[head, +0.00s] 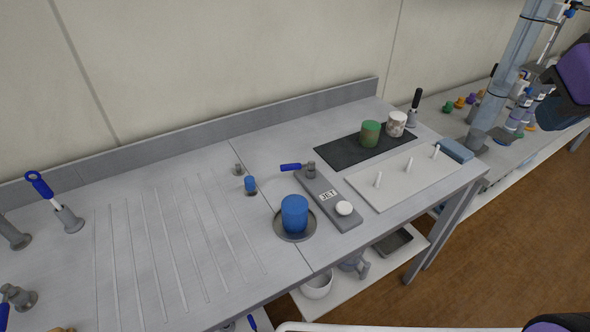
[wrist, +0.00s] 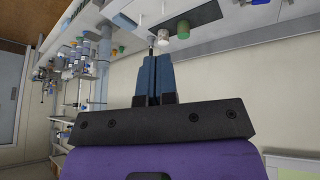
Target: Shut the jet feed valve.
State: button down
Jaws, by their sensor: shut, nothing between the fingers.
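A grey plate (head: 332,208) labelled JET lies on the metal worktop, in the middle of the head view. At its back end is a small valve with a blue lever (head: 291,167), which points left across the plate. A round white button (head: 344,208) sits at the plate's front end. A blue cup (head: 295,213) stands upside down or closed on a round dish beside the plate; I cannot tell which. My gripper (wrist: 153,58) is shut and empty in the wrist view, raised well away from the valve. My purple arm shows at the head view's right edge.
A dark mat (head: 340,152) holds a green cup (head: 370,133) and a speckled cup (head: 396,123). A white board (head: 395,190) with upright pegs lies right of the plate. Another blue-handled valve (head: 40,185) stands far left. A drain-grooved surface (head: 160,260) is clear.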

jog(key=w+a+f+n, duration=0.2)
jog(key=w, duration=0.3)
jog(key=w+a+f+n, duration=0.2)
jog(key=w, duration=0.3)
jog(key=n+y, duration=0.7)
jog(key=n, duration=0.7)
send_near(296, 167)
jog(key=shift+g, duration=0.4)
jog(key=x, duration=0.3)
jog(key=s+x, duration=0.1)
jog(key=x, duration=0.4)
jog(key=shift+s+a+f, duration=0.1)
jog(key=shift+a+f, duration=0.25)
jog(key=shift+a, duration=0.15)
